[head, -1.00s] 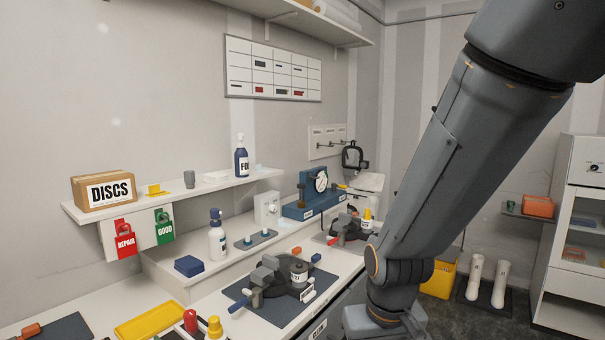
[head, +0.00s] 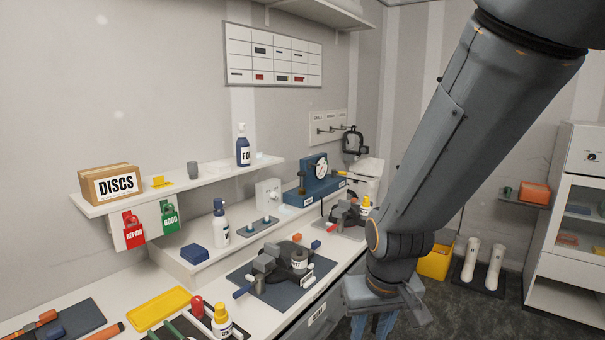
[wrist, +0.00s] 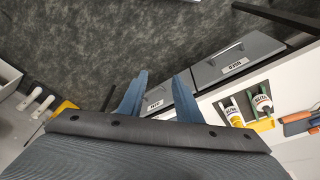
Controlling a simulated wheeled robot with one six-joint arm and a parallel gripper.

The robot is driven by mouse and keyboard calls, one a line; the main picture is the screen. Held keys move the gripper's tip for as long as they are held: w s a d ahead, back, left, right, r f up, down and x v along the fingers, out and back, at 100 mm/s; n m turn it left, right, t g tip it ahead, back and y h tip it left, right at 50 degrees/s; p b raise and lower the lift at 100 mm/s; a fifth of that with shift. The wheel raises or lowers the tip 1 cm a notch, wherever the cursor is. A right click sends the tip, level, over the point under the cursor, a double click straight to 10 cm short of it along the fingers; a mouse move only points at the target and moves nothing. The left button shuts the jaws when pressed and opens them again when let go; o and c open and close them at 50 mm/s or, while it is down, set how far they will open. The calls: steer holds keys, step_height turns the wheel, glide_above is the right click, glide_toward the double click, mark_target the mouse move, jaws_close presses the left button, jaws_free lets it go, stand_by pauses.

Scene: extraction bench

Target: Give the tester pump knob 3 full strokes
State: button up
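The blue tester (head: 315,192) with a round white dial gauge (head: 320,167) stands on the raised ledge at the back of the bench, left of my arm. A small dark upright post at its left end looks like the pump knob (head: 302,183); it is too small to be sure. My gripper (head: 372,328) hangs low in front of the bench, well apart from the tester. In the wrist view my gripper (wrist: 157,92) shows two blue fingers spread apart with nothing between them, over the floor and drawer fronts. The tester is not in the wrist view.
Two dark clamp fixtures (head: 280,275) (head: 347,215) stand on the bench in front of the ledge. A white-and-blue bottle (head: 219,225), a yellow tray (head: 160,308) and a DISCS box (head: 112,184) are to the left. Floor right of the bench holds a yellow bin (head: 436,262).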

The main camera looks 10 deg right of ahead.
stand_by(0.4)
steer(key=shift+f, duration=0.25)
steer(key=c, duration=0.6)
steer(key=shift+g, duration=0.6)
steer(key=f+b, duration=0.8)
steer(key=w+f+b, duration=0.1)
steer(key=f+b, duration=0.3)
steer(key=shift+f, duration=0.4)
jaws_close()
steer(key=shift+w, duration=0.1)
